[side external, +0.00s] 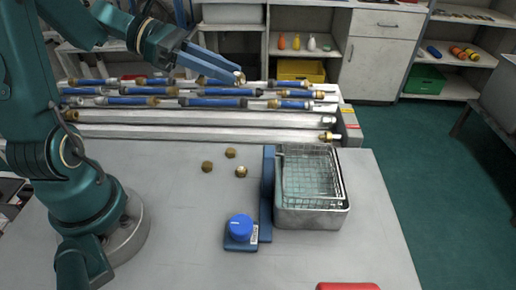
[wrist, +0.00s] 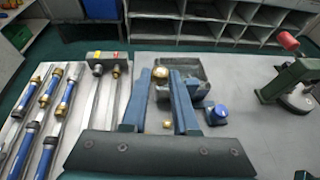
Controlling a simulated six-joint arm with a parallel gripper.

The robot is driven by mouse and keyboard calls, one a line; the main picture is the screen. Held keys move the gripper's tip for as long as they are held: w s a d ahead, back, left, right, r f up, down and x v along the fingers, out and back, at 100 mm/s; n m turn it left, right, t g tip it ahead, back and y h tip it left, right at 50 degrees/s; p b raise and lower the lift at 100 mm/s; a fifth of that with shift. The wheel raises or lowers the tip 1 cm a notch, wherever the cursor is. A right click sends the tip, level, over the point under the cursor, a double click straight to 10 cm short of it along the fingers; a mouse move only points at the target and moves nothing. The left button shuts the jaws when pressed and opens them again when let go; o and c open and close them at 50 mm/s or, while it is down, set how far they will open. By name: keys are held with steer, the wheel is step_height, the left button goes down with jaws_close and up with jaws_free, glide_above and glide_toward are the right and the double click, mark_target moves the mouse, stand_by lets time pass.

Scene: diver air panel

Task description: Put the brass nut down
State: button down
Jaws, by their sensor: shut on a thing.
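My gripper (side external: 240,77) is raised at the upper middle of the side view, above the row of pipes. Its long blue fingers are shut on a brass nut (side external: 241,79) at their tips. In the wrist view, the held nut (wrist: 160,73) shows between the fingertips. Three more brass nuts lie on the grey table: one at the left (side external: 207,166), one at the back (side external: 230,153) and one at the front right (side external: 241,171). A metal tray (side external: 312,218) with a wire basket (side external: 310,170) stands to the right of them.
A blue knob (side external: 240,226) on a blue base stands in front of the nuts, by the tray's blue bracket (side external: 267,190). Blue and silver pipes (side external: 212,102) lie along the back. A red object (side external: 347,286) is at the front edge. The table's front left is clear.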

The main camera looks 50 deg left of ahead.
steer(key=shift+a+r, duration=0.1)
steer(key=shift+r, duration=0.1)
stand_by(0.3)
steer(key=r+m+g+h, duration=0.1)
steer(key=m+g, duration=0.1)
steer(key=w+d+m+g, duration=0.1)
steer(key=m+g, duration=0.1)
steer(key=g, duration=0.1)
steer(key=w+r+m+g+h, duration=0.1)
steer(key=m+g, duration=0.1)
steer(key=shift+d+r+m+h, duration=0.3)
steer(key=shift+d+m, duration=0.05)
steer(key=shift+m, duration=0.05)
steer(key=w+d+f+m+g, duration=0.1)
steer(key=d+f+m+g, duration=0.3)
steer(key=f+g, duration=0.1)
glide_above(301, 182)
step_height(301, 182, down, 7)
steer(key=shift+f, duration=1.95)
